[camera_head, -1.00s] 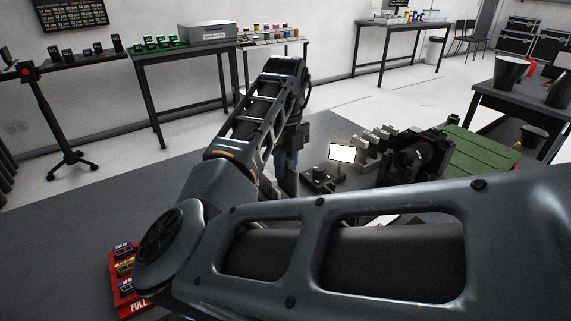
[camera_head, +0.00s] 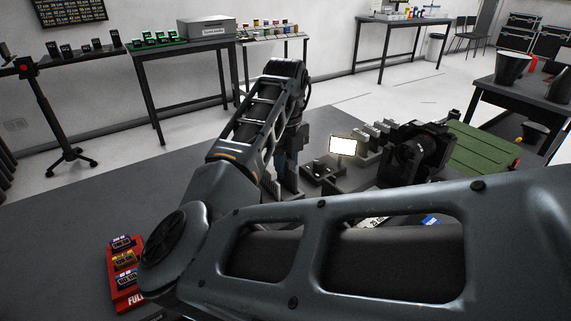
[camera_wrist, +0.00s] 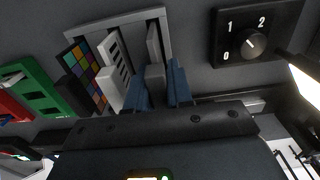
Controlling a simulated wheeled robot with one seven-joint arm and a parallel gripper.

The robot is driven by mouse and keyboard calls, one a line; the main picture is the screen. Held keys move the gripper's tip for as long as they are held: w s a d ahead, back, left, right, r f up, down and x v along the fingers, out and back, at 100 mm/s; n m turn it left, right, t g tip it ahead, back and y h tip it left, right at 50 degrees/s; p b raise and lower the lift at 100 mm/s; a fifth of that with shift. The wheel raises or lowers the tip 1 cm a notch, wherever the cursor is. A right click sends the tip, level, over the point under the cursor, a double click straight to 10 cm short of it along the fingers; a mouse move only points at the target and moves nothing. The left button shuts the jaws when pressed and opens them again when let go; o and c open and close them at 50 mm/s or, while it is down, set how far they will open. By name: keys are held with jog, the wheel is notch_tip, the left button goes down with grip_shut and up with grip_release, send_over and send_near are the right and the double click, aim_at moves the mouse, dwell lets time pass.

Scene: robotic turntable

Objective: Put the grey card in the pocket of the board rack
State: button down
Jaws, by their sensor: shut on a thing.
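My gripper (camera_wrist: 160,88) shows in the wrist view with its blue fingers close together on a narrow grey piece, the grey card (camera_wrist: 155,76), seen nearly edge-on. The board rack (camera_wrist: 133,17), a light grey frame, lies just beyond the fingertips. It holds a colour-checker board (camera_wrist: 77,58) and a black-and-white striped board (camera_wrist: 117,58) left of the card. The card is at the rack's right part; I cannot tell how deep it sits in a pocket. In the head view my gripper (camera_head: 287,180) points down at the table, and the card is hard to make out there.
A black dial panel (camera_wrist: 255,38) marked 0, 1, 2 is right of the rack. A green holder (camera_wrist: 45,88) is at the left. In the head view a lit white panel (camera_head: 342,146), a camera (camera_head: 418,150) and a green mat (camera_head: 478,148) are right of my gripper. My forearm hides the near table.

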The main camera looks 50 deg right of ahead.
jog(key=shift+f, duration=0.55)
jog(key=c, duration=0.9)
grip_release()
jog(key=shift+c, duration=0.2)
jog(key=shift+r, duration=0.1)
notch_tip(320, 180, up, 8)
jog(key=shift+f+b, duration=0.2)
jog(key=shift+b, duration=0.25)
